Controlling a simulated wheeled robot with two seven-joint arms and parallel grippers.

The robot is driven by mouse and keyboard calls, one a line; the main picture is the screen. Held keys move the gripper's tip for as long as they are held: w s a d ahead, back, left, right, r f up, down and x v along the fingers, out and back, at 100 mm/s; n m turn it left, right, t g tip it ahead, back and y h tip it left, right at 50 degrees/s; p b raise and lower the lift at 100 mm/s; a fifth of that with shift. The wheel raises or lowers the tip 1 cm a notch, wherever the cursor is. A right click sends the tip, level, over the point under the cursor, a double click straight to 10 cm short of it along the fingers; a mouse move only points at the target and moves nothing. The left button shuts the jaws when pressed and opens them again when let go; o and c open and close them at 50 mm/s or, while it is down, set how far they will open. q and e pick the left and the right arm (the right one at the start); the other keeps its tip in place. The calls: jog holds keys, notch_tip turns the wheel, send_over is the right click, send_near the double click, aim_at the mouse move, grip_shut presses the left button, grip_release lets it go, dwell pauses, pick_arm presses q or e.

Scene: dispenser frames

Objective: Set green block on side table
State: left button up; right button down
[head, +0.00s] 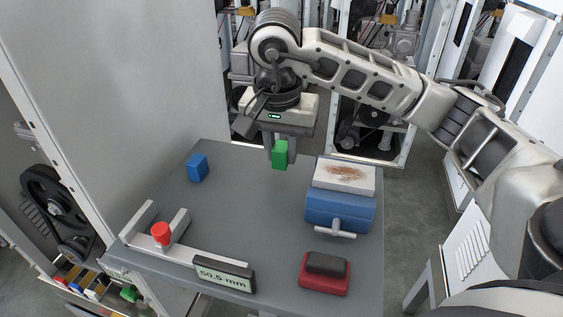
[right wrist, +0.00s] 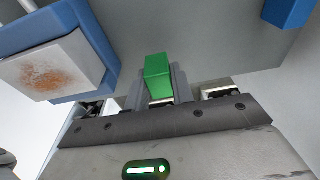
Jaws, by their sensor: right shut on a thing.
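The green block (head: 280,154) is held between the fingers of my right gripper (head: 279,146). It hangs over the far part of the grey side table (head: 255,200); I cannot tell whether it touches the surface. In the right wrist view the green block (right wrist: 158,76) sits upright between the two fingers, with the gripper (right wrist: 160,92) shut on it. My left gripper is not in view.
A blue block (head: 198,167) lies left on the table. A red cylinder (head: 161,233) sits at a fixture with a display (head: 223,276). A red-and-black block (head: 325,272) is at the front right. The table's middle is clear.

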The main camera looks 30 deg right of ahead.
aim_at(282, 163)
notch_tip(282, 163, down, 3)
jog(key=shift+f, duration=0.15)
jog(key=c, duration=1.6)
grip_release()
jog(key=shift+b, duration=0.3)
jog(key=o, duration=0.4)
